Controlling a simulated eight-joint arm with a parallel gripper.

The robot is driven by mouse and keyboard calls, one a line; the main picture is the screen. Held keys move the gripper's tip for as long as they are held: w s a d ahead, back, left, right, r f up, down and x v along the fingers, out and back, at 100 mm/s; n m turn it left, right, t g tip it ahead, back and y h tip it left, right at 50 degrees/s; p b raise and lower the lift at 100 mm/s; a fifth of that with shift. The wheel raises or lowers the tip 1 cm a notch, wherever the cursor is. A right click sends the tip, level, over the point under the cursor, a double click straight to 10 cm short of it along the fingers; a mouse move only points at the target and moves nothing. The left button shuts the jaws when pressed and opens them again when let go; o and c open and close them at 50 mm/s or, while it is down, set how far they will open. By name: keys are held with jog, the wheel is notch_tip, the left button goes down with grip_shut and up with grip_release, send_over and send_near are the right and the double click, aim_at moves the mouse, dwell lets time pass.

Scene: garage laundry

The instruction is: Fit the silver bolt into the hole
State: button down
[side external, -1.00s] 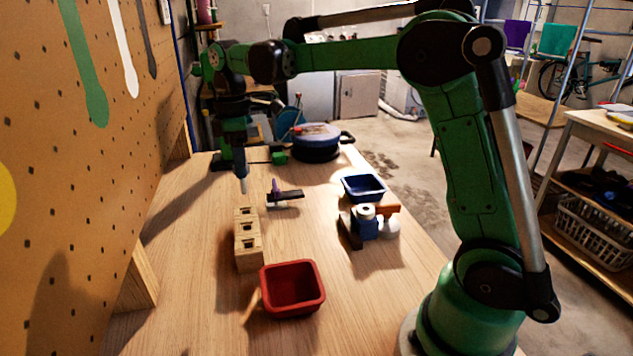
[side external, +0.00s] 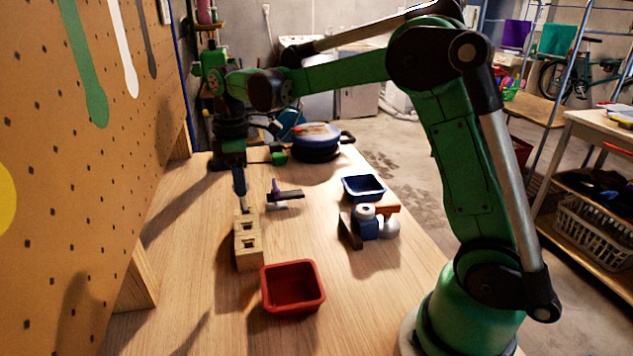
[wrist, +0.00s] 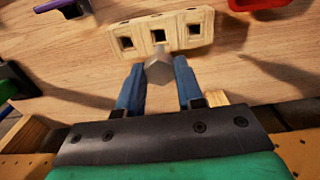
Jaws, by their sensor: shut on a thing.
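The silver bolt (wrist: 158,70) is held upright between the two blue fingers of my gripper (wrist: 158,88). In the side view its lower end (side external: 244,207) is at the far end of the wooden block (side external: 249,256), below my gripper (side external: 240,188). The block has three square holes in the wrist view (wrist: 178,41); there the bolt's end overlaps the block's near edge by the middle hole. In the side view two holes show clearly, and the far end is covered by the bolt. I cannot tell whether the bolt touches the block or has entered a hole.
A red bin (side external: 292,287) stands in front of the block. A purple and dark tool (side external: 285,194) lies to its right. A blue bin (side external: 363,187) and a cluster of small items (side external: 367,222) stand farther right. A pegboard (side external: 100,170) rises on the left.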

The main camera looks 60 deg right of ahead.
aim_at(244, 209)
jog(key=shift+f, duration=2.8)
jog(key=shift+f, duration=0.2)
jog(key=shift+f, duration=0.85)
jog(key=shift+c, duration=2.4)
grip_release()
